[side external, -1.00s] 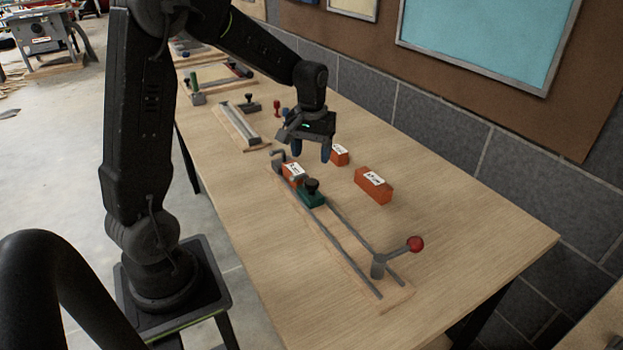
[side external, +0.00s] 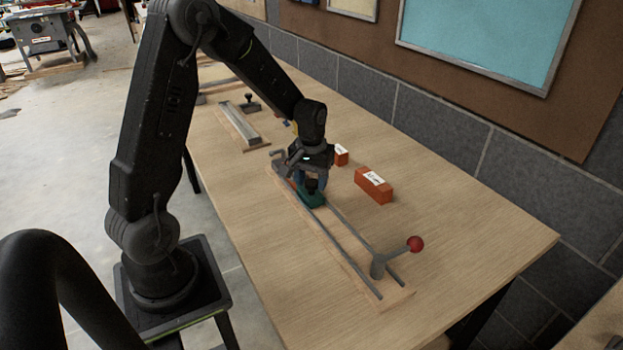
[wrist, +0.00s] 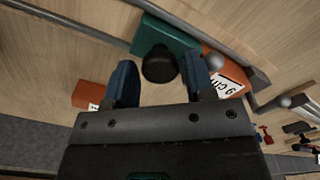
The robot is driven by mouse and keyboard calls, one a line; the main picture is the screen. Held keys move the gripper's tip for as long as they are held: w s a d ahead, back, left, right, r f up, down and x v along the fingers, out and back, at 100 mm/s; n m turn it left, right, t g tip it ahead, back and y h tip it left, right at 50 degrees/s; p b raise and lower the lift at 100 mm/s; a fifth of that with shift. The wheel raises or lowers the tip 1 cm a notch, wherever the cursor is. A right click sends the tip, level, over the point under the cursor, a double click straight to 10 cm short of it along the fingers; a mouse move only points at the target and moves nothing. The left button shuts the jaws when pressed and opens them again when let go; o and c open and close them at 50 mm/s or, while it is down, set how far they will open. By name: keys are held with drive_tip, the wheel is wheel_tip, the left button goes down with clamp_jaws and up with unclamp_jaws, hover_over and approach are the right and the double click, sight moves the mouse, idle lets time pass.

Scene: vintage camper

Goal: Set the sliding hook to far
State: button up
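A green carriage (side external: 313,199) with a black knob (wrist: 158,66) sits on the two grey rails (side external: 340,246) of a wooden-based fixture. The carriage is near the rails' far end, and it also shows in the wrist view (wrist: 165,33). My gripper (side external: 311,185) is low over it, pointing down. In the wrist view my gripper (wrist: 160,62) has its blue fingers apart, one on each side of the knob, with gaps showing. A grey hooked piece (side external: 277,153) is at the fixture's far end. I cannot tell which part is the sliding hook.
A labelled orange block (wrist: 228,72) is beside the carriage on the fixture, mostly hidden in the side view. Two loose orange blocks (side external: 374,186) (side external: 341,155) lie to the right. A red-ball lever (side external: 415,244) stands at the near end. Another rail fixture (side external: 240,125) lies beyond.

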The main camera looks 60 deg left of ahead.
clamp_jaws()
drive_tip(key=d, duration=1.1)
drive_tip(key=shift+d, duration=0.2)
drive_tip(key=shift+o, duration=1.4)
unclamp_jaws()
drive_tip(key=shift+r, duration=0.1)
wheel_tip(320, 180, up, 14)
drive_tip(key=shift+f, duration=0.2)
drive_tip(key=shift+r, duration=0.1)
